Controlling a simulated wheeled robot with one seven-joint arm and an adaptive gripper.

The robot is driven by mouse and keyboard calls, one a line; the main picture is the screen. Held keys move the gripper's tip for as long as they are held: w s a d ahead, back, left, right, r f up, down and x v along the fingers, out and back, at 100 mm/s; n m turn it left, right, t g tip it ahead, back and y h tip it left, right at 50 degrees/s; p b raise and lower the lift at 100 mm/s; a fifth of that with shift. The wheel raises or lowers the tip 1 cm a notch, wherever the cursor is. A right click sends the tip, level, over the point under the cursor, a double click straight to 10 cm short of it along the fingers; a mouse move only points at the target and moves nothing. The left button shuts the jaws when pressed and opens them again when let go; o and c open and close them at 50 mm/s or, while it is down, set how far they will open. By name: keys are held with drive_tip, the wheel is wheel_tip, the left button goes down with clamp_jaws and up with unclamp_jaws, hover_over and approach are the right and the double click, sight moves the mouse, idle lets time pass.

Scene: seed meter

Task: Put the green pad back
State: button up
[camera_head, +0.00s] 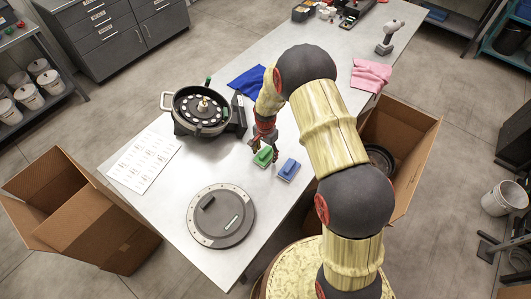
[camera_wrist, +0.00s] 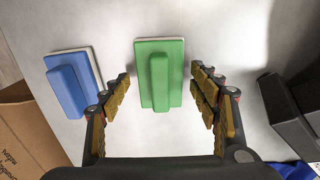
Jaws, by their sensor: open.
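The green pad (camera_head: 264,156) lies on the grey table near its right edge. It has a raised handle bar, and in the wrist view the green pad (camera_wrist: 160,75) sits ahead of my fingers, roughly centred between them. My gripper (camera_head: 266,146) is above the pad, fingers spread, holding nothing; the wrist view shows the open gripper (camera_wrist: 164,92) with a finger on each side. I cannot tell the exact height gap. A blue pad (camera_head: 288,169) of the same shape lies beside it, and it also shows at the left in the wrist view (camera_wrist: 73,82).
A round grey lid (camera_head: 222,216) with slots lies on the near table. The seed meter (camera_head: 201,110) stands at the back left, beside a white printed sheet (camera_head: 144,162) and a blue cloth (camera_head: 247,82). A dark block (camera_wrist: 290,110) is right of my fingers. Cardboard boxes (camera_head: 75,212) flank the table.

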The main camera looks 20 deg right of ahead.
drive_tip(key=shift+r, duration=0.15)
wheel_tip(320, 180, up, 12)
wheel_tip(320, 180, up, 10)
drive_tip(key=n+t, duration=0.1)
drive_tip(key=n, duration=0.1)
hover_over(266, 152)
drive_tip(key=s, duration=0.2)
drive_tip(key=s+r+n+t, duration=0.1)
drive_tip(key=s+r, duration=0.2)
drive_tip(key=r, duration=0.3)
drive_tip(key=s+r+n, duration=0.1)
drive_tip(key=s+r, duration=0.3)
drive_tip(key=r, duration=0.2)
drive_tip(key=s+r+n+t, duration=0.1)
drive_tip(key=s+r+n, duration=0.2)
drive_tip(key=s, duration=0.7)
drive_tip(key=s+r+n+t, duration=0.2)
drive_tip(key=s+r, duration=0.4)
drive_tip(key=s, duration=0.5)
drive_tip(key=shift+r+n+t, duration=0.3)
drive_tip(key=shift+r+n, duration=0.1)
drive_tip(key=shift+n, duration=0.5)
drive_tip(key=shift+w, duration=0.1)
wheel_tip(266, 152, down, 15)
drive_tip(key=b, duration=1.5)
